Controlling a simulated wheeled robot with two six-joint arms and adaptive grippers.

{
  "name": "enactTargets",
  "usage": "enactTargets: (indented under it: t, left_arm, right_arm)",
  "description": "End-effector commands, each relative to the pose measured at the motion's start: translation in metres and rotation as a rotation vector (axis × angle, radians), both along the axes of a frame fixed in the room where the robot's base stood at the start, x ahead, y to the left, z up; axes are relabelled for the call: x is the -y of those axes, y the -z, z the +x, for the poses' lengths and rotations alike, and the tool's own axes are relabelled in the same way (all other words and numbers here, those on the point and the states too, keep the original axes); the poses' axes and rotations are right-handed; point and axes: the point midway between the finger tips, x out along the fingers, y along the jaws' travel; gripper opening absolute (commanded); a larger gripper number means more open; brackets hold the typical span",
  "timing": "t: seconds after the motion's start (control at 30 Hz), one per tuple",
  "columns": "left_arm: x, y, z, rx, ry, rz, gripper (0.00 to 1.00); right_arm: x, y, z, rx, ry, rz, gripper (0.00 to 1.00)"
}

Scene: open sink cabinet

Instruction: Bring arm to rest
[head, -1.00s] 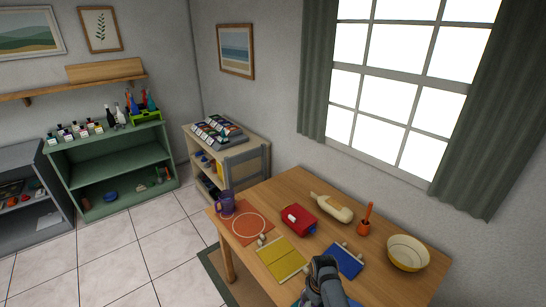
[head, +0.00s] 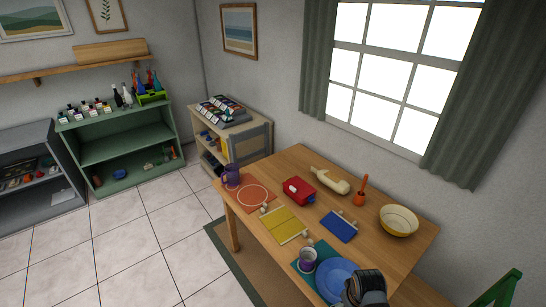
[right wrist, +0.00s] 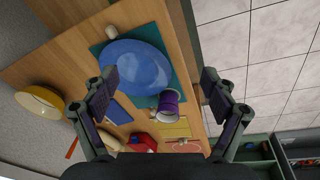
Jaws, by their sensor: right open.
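My right gripper (right wrist: 159,72) is open, with both fingers spread and nothing held between them. In the head view a dark part of my right arm (head: 367,287) shows at the bottom, over the near edge of the wooden table. Below the gripper, a blue plate (head: 335,277) lies on a teal mat (head: 297,266), with a purple and white cup (head: 307,259) beside the plate. The plate (right wrist: 137,66) and cup (right wrist: 169,101) also show in the right wrist view, apart from the fingers. My left gripper is not in view.
A green chair (head: 497,293) stands at lower right. Floor left of the table is free.

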Motion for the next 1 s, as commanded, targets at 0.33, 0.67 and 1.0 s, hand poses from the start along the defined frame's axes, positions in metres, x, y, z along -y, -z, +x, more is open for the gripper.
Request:
enactTargets:
  t: [0.33, 0.67, 1.0]
  left_arm:
    - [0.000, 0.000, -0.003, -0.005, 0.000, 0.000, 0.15]
    - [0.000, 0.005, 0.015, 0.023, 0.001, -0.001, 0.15]
    - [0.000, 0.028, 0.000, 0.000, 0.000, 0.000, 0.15]
  right_arm:
    - [0.014, -0.064, -0.064, 0.108, 0.127, 0.009, 0.85]
    - [0.012, -0.086, -0.093, 0.156, 0.180, 0.032, 0.85]
    - [0.021, 0.024, -0.081, 0.122, 0.191, 0.029, 0.85]
